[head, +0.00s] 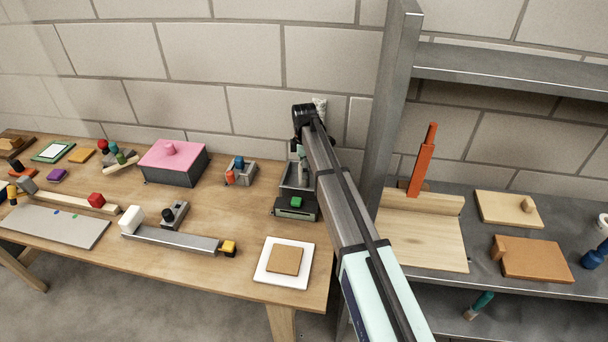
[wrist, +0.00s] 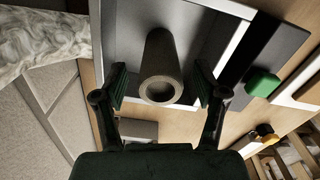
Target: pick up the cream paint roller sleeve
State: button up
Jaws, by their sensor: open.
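A hollow round sleeve (wrist: 161,58) shows in the wrist view, its open end facing the camera. It looks grey-brown in the shade, so its cream colour is hard to confirm. It is over a grey tray (wrist: 125,22), which also shows in the head view (head: 296,181). My gripper (wrist: 158,84) is open, one finger on each side of the sleeve's near end. A narrow gap shows beside each finger, and I cannot tell whether either touches. In the head view my arm hides much of the sleeve and gripper.
A pale shaggy object (wrist: 42,38) stands close at left in the wrist view. A green block (head: 296,202) is at the tray's front. A pink-topped box (head: 172,160) and small holder (head: 241,170) stand left. A grey shelf post (head: 387,100) rises close right.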

jog(key=shift+a+f+p, duration=0.1)
jog(key=shift+f+p, duration=0.7)
jog(key=shift+f, duration=1.15)
grip_shut()
notch_tip(320, 180, up, 20)
jog(key=b, duration=0.5)
